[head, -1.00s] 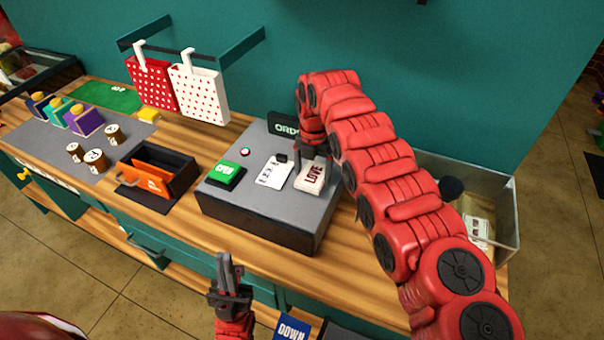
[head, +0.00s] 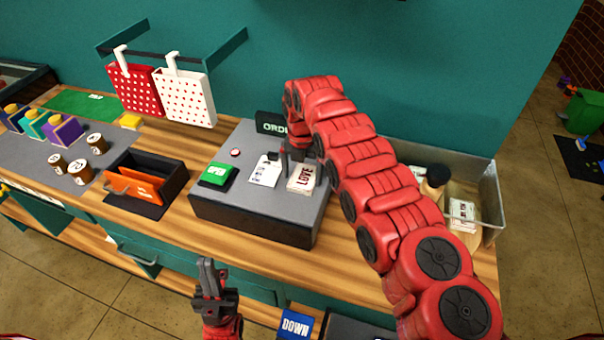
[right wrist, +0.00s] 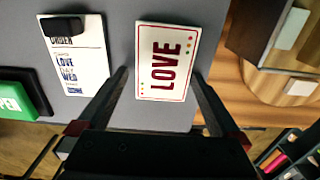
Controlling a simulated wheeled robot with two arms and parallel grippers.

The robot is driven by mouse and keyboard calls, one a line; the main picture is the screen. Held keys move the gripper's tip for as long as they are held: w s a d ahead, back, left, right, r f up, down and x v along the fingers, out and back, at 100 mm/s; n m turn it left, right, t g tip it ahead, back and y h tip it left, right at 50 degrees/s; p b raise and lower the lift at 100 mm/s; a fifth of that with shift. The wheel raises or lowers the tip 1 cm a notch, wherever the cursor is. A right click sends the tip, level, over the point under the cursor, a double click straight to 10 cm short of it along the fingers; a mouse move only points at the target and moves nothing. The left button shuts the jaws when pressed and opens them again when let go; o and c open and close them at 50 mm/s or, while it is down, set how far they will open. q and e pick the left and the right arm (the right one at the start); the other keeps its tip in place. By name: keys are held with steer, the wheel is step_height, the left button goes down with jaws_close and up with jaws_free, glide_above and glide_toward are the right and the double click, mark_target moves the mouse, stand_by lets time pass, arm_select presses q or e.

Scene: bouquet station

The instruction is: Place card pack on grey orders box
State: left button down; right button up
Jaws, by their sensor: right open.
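The white card pack (head: 302,178) with "LOVE" in red lies flat on top of the grey orders box (head: 225,208), near its right edge. It also shows in the right wrist view (right wrist: 167,62), where grey surface borders it. My right gripper (head: 297,157) is just behind the pack in the head view. In the right wrist view its two fingers (right wrist: 163,85) are spread, one on each side of the pack's near end, with gaps visible. My left gripper (head: 209,268) is in front of the counter, away from the box; its fingers look close together.
On the box are a green OPEN block (head: 216,174), a red button (head: 235,153) and an order slip (head: 265,170). A metal bin (head: 488,200) with card packs stands to the right.

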mark_target(301, 178)
step_height(301, 178, up, 5)
steer(key=shift+f+b, duration=0.1)
steer(key=shift+b, duration=0.9)
step_height(301, 178, up, 7)
steer(key=p, duration=0.4)
steer(key=shift+f, duration=0.1)
steer(key=shift+d, duration=0.1)
